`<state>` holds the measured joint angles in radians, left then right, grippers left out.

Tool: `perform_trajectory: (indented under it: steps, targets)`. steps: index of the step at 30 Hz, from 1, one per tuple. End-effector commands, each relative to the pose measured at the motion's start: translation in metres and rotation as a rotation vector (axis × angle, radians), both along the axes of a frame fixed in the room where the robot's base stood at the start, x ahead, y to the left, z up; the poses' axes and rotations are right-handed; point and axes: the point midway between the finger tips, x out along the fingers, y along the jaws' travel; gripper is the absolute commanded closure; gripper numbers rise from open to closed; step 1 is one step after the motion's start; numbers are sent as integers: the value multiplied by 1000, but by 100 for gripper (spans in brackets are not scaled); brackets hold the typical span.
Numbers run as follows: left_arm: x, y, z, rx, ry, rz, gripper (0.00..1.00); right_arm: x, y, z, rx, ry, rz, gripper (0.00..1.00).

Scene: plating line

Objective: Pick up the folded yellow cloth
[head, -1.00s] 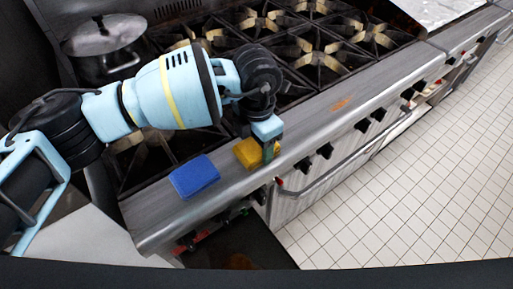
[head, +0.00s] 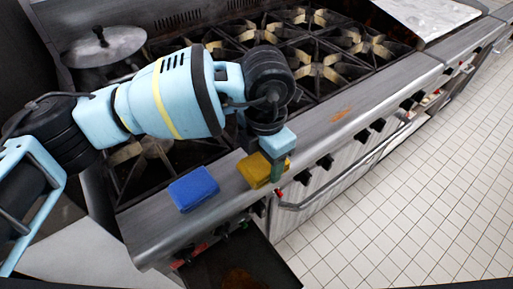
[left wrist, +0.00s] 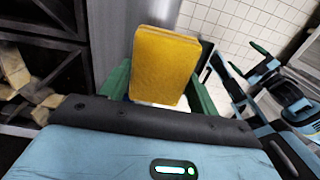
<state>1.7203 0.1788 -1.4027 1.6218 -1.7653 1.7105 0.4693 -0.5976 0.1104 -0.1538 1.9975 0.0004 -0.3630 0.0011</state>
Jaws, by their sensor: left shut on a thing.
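The folded yellow cloth (head: 256,170) is at the stove's front ledge, to the right of a blue folded cloth. My left gripper (head: 277,168) points down at its right end and is shut on it. In the left wrist view the yellow cloth (left wrist: 163,62) stands out between the green fingers of my left gripper (left wrist: 160,88). The gripper hides part of the cloth in the head view. I cannot tell whether its underside still touches the ledge.
The blue folded cloth (head: 194,188) lies on the metal front ledge (head: 225,178). Black burner grates (head: 318,70) fill the stove top behind. A lidded pot (head: 104,46) stands at the back left. Knobs and a rail line the stove front. The tiled floor (head: 420,200) is clear.

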Motion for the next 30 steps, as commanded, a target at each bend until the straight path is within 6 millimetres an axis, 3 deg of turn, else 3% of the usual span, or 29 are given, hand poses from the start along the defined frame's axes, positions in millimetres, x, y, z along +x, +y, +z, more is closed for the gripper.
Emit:
perform_trajectory:
  steps: [6,13,19,30]
  targets:
    - [-52,-21,4,-1,0,-8,62,-4,0,-4,0,10,0,17]
    - [-91,-36,9,-1,0,-4,62,-9,0,-8,0,21,0,17]
    - [-106,-42,11,-1,-1,0,62,-10,0,-9,0,23,1,17]
    - [-109,-43,11,-1,-1,1,62,-7,0,-8,0,18,0,17]
